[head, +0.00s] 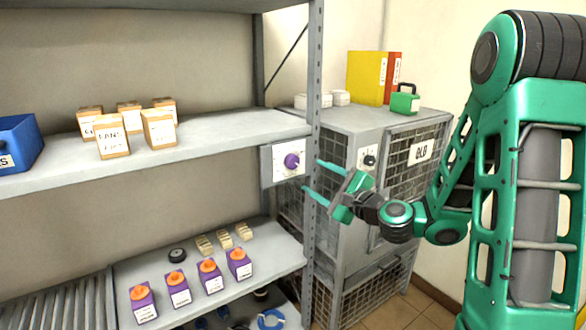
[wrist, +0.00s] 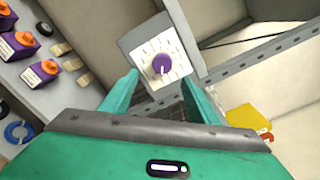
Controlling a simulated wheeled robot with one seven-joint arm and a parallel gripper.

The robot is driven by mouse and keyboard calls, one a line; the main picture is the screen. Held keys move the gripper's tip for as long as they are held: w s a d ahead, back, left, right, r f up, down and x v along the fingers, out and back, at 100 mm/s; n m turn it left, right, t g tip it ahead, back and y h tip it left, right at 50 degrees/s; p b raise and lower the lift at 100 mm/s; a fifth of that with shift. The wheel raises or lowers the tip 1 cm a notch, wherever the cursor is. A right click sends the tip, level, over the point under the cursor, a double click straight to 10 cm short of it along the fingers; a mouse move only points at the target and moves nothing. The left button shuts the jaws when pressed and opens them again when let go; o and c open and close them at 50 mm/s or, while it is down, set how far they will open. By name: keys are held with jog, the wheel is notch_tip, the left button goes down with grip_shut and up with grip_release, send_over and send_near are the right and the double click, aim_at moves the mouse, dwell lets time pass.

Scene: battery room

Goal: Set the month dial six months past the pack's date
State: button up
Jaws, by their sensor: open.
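The month dial is a purple knob (head: 291,160) on a white marked plate, fixed to a grey box at the shelf post. In the wrist view the knob (wrist: 161,63) shows a pale pointer line, with its plate marks too small to read. My gripper (head: 312,176) is open and empty, its two green fingers pointing at the dial from the right. In the wrist view the fingertips (wrist: 163,80) lie either side of and below the knob, apart from it. Several purple packs with orange caps (head: 210,276) stand on the lower shelf; their label dates are unreadable.
The grey shelf post (head: 315,120) stands close beside my fingers. A mesh-sided cabinet (head: 385,125) is behind my gripper, with a second, dark knob (head: 369,160). Small cartons (head: 112,137) and a blue bin (head: 22,140) sit on the upper shelf.

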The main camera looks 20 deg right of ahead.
aim_at(294, 163)
jog(key=x, duration=1)
jog(key=shift+w+d+r, duration=0.1)
jog(key=shift+w+r, duration=0.05)
jog(key=shift+w, duration=0.3)
